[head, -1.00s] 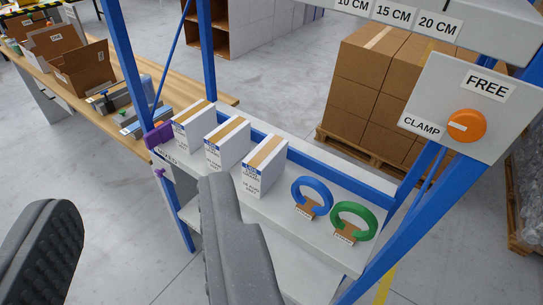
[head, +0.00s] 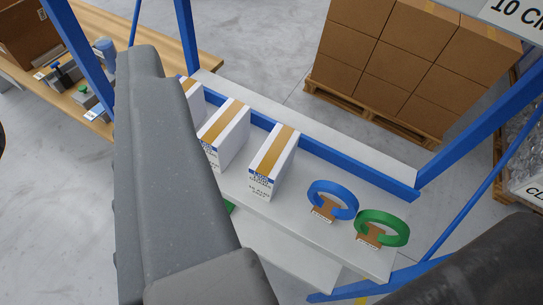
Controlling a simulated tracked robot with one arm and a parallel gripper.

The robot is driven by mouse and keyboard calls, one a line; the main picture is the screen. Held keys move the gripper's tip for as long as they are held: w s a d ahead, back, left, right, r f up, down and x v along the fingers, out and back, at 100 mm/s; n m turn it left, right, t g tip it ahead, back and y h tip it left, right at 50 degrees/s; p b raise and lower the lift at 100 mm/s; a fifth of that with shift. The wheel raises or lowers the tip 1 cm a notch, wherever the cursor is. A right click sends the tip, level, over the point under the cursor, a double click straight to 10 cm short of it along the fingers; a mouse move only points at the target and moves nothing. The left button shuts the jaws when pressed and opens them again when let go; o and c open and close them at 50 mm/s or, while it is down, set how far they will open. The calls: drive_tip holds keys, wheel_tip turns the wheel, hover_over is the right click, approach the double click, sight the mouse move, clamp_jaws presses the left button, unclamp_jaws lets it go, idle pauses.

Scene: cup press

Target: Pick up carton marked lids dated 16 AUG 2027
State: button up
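Three white cartons with tan tape stripes and blue-and-white front labels stand in a row on the grey shelf (head: 300,215). The right carton (head: 274,160) shows whole, the middle carton (head: 226,132) nearly whole. The left carton (head: 193,95) is mostly hidden behind my gripper's finger. The label print is too small to read, so I cannot tell which carton carries 16 AUG 2027. My gripper (head: 70,95) is open: one large grey finger stands in front of the shelf's left end, and only a dark sliver of the other shows at the left edge. No carton is visible between the fingers.
A blue ring (head: 333,199) and a green ring (head: 382,228) stand on the shelf's right part. Blue uprights (head: 187,38) and a rear rail frame the shelf. A wooden bench (head: 110,30) is behind left; stacked brown boxes (head: 410,60) are behind right.

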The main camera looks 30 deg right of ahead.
drive_tip(key=o, duration=0.5)
drive_tip(key=shift+w, duration=0.2)
drive_tip(key=o, duration=0.6)
drive_tip(key=w+a, duration=0.1)
drive_tip(key=w+a+f+y, duration=0.1)
drive_tip(key=w, duration=0.1)
drive_tip(key=shift+p, duration=0.3)
drive_tip(key=w+a+f+m+t+p, duration=0.1)
drive_tip(key=w+f+m, duration=0.1)
drive_tip(key=w+f, duration=0.35)
drive_tip(key=w+a+f+m+t+p, duration=0.1)
drive_tip(key=w+f, duration=0.2)
drive_tip(key=w, duration=0.5)
drive_tip(key=m+g+h+p, duration=0.3)
drive_tip(key=m+g+h, duration=0.4)
drive_tip(key=g+h, duration=0.3)
approach(274, 152)
drive_tip(key=shift+t+h, duration=0.7)
drive_tip(key=shift+s+a+f+b+x, duration=0.1)
drive_tip(key=shift+f+x, duration=0.15)
drive_tip(key=shift+x, duration=1.3)
drive_tip(key=shift+s+a+f+b+x, duration=0.15)
drive_tip(key=shift+f+x, duration=0.1)
drive_tip(key=shift+x, duration=1.35)
drive_tip(key=shift+d+f+b+x, duration=0.1)
drive_tip(key=shift+f+x, duration=0.15)
drive_tip(key=shift+x, duration=1.3)
